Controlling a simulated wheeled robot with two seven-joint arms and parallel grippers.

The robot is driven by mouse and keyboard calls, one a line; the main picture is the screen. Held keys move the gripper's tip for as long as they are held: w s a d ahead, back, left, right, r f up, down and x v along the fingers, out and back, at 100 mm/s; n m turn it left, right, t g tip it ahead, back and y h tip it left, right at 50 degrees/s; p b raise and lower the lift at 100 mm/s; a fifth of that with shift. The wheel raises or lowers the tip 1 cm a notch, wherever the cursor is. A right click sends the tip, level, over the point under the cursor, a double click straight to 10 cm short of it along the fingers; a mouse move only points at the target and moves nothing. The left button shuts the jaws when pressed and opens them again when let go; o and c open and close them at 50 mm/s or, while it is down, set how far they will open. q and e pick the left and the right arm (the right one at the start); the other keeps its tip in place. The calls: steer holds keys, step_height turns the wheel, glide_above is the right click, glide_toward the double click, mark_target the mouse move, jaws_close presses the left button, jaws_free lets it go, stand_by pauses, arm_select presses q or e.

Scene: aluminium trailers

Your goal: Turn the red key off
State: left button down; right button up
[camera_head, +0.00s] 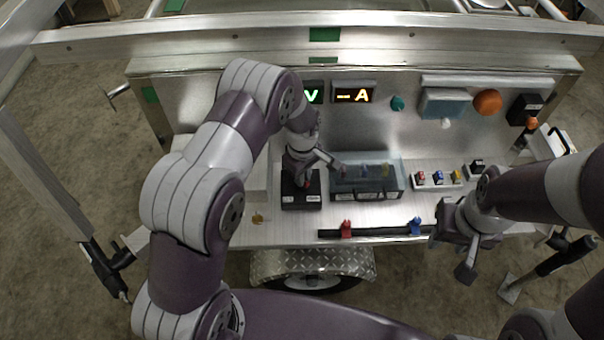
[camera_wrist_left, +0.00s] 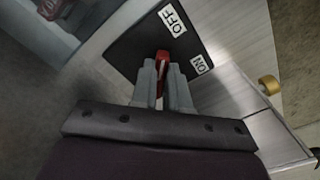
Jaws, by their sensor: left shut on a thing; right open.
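The red key (camera_wrist_left: 163,57) stands on a black switch plate (camera_wrist_left: 137,30) with white OFF and ON labels, in the left wrist view. My left gripper (camera_wrist_left: 164,82) is shut on the red key, with one grey finger on each side of it. In the head view the left gripper (camera_head: 303,180) is over the black switch box (camera_head: 301,201), and the key is mostly hidden by it. My right gripper (camera_head: 459,243) is open and empty at the right, near the front edge of the panel table.
A clear-covered box (camera_head: 366,194) with coloured plugs stands right of the switch box. Red (camera_head: 346,229) and blue (camera_head: 415,226) clips sit on a black front rail. A brass knob (camera_head: 257,218) is at the front left.

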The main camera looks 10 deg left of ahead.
arm_select(q)
steer(key=shift+w+r+n, duration=0.1)
steer(key=shift+n, duration=0.2)
stand_by(0.4)
steer(key=c, duration=1.1)
jaws_free()
step_height(320, 180, up, 13)
steer(key=shift+f, duration=0.2)
